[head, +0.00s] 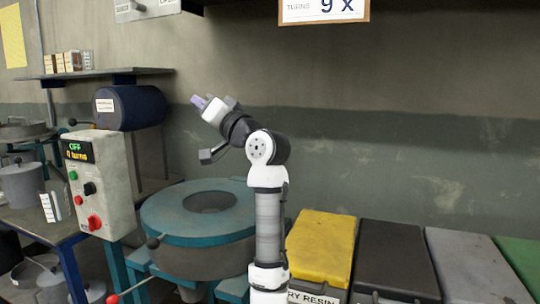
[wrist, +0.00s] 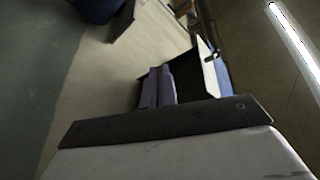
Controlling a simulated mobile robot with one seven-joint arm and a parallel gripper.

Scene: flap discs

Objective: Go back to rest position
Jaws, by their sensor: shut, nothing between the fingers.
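My gripper (head: 203,101) is raised at the end of my arm, in the open air in front of the wall and above the round teal machine. Its purple-grey fingers point up and to the left in the head view. In the wrist view the fingers (wrist: 158,88) lie side by side, shut, with nothing held between them. My arm rises from the lower middle of the head view and bends to the left at the top.
A control box (head: 97,180) reading "OFF" and "0 turns" stands at left, under a dark blue drum (head: 130,107). The teal machine (head: 165,222) has a round central opening. Yellow (head: 322,243), black (head: 395,255), grey and green bins line the lower right.

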